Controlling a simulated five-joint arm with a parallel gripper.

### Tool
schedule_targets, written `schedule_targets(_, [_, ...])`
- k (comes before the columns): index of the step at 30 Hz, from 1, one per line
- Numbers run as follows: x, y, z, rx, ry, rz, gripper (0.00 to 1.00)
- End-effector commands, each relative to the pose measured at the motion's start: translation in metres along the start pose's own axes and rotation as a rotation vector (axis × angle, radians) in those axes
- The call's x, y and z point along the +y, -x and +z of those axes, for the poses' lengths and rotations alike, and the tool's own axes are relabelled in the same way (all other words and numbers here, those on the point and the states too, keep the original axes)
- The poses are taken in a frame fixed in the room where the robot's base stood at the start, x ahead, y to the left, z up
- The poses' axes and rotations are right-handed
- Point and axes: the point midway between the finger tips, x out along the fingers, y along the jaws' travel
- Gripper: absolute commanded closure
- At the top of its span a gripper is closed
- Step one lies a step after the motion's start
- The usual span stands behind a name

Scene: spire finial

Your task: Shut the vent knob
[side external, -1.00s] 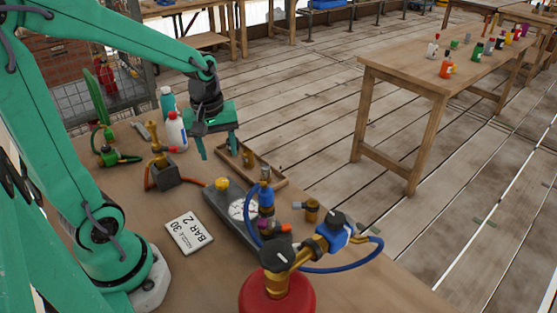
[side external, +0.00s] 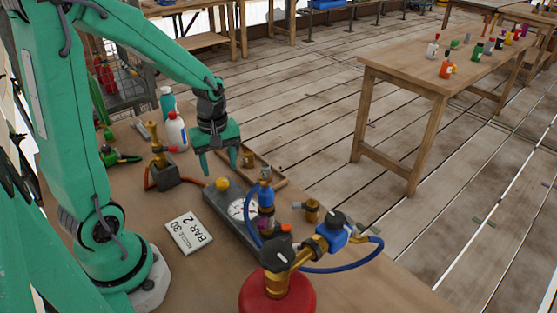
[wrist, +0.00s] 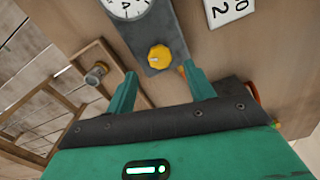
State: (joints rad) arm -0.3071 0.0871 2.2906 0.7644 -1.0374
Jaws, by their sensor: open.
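A yellow knob (side external: 222,184), which looks like the vent knob, sits at the far end of a dark grey block (side external: 215,203) with a round white gauge (side external: 240,209). In the wrist view the yellow knob (wrist: 159,57) lies just beyond the gap between my fingertips, with a small mark on its face. My gripper (side external: 218,170) is open and empty, pointing down above and slightly behind the knob. Its two fingers (wrist: 160,76) also show in the wrist view. I see no contact with the knob.
A blue fitting with a hose (side external: 267,198) and a red cylinder (side external: 278,298) stand nearer the camera. A wooden tray (side external: 271,173) is beside the block. A brass fitting on a base (side external: 165,172) and a white bottle (side external: 176,132) stand left. A "BAR 2" card (side external: 189,233) lies flat.

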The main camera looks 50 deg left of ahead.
Motion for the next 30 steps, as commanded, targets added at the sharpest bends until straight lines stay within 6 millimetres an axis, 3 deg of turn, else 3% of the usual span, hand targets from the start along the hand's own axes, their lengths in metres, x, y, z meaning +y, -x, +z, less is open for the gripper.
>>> schedule_targets(12, [0.000,-0.042,0.000,-0.001,-0.001,-0.001,0.47])
schedule_targets(25, [0.000,-0.048,0.000,0.000,-0.001,0.001,0.47])
schedule_targets(30, [0.000,-0.048,0.000,0.000,-0.001,0.000,0.78])
